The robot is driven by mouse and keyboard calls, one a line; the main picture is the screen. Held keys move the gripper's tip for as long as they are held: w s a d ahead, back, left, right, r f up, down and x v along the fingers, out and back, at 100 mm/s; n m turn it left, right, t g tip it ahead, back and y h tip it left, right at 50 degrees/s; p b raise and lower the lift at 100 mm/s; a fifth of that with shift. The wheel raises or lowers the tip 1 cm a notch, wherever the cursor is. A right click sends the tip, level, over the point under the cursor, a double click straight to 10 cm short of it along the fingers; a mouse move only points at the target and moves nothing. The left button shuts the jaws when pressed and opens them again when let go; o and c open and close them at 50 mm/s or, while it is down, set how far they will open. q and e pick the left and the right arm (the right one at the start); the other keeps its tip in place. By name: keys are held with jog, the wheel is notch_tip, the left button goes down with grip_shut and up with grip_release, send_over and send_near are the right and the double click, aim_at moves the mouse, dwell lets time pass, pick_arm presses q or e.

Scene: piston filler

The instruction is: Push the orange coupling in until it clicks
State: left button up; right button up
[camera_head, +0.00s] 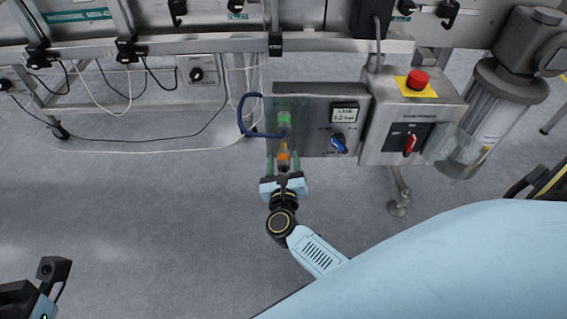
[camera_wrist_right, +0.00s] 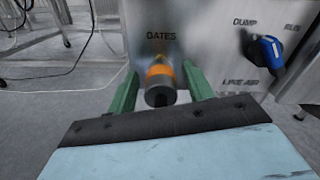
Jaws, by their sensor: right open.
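The orange coupling (camera_head: 284,157) is a small orange-banded cylinder at the lower left of the grey control panel (camera_head: 309,108). In the right wrist view the coupling (camera_wrist_right: 160,76) has a dark round end facing me, under the label GATES. My right gripper (camera_head: 283,164) is open, its two green fingers on either side of the coupling. In the wrist view a gap shows between the coupling and each finger. How far the coupling sits in the panel cannot be told. Part of my left arm's end (camera_head: 45,285) shows at the lower left, its fingertips out of sight.
A green fitting (camera_head: 284,120) with a looping blue hose (camera_head: 241,118) sits just above the coupling. To the right are a blue knob (camera_head: 339,143), a red switch (camera_head: 410,144) and a red emergency button (camera_head: 417,79). Bare floor lies left of my right gripper.

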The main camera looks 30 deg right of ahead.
aim_at(283, 152)
grip_shut()
jog(key=x, duration=0.3)
jog(key=shift+w+d, duration=0.1)
jog(key=shift+d, duration=0.05)
dwell(0.4)
jog(key=shift+c, duration=1.7)
grip_release()
jog(key=shift+d, duration=0.1)
jog(key=o, duration=0.3)
jog(key=shift+w, duration=0.15)
jog(key=shift+o, duration=0.2)
